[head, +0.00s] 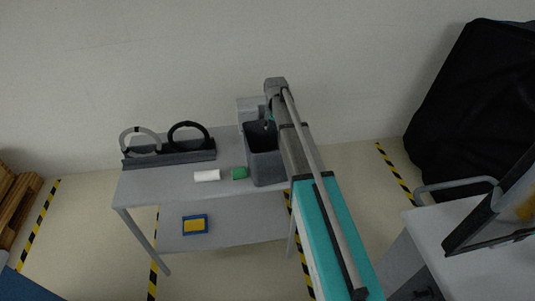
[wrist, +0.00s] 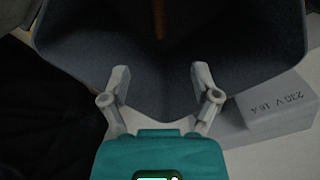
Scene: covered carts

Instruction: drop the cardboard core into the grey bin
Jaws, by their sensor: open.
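The grey bin (head: 265,167) stands on the right end of the grey table. In the wrist view the bin (wrist: 75,42) fills the upper part, and I look into its dark inside. A narrow brown piece (wrist: 158,20), which looks like the cardboard core, shows inside the bin at the top edge; most of it is out of frame. My gripper (wrist: 159,82) is open and empty at the bin's rim, its two fingers apart over the opening. In the head view my arm hides much of the gripper.
A white roll (head: 207,175) and a green cylinder (head: 239,173) lie left of the bin. A rack (head: 170,157) holds two rings. A light box marked 230 V 16 A (wrist: 275,105) is beside the bin. A blue-yellow item (head: 195,225) lies on the lower shelf. A black cover (head: 470,105) stands right.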

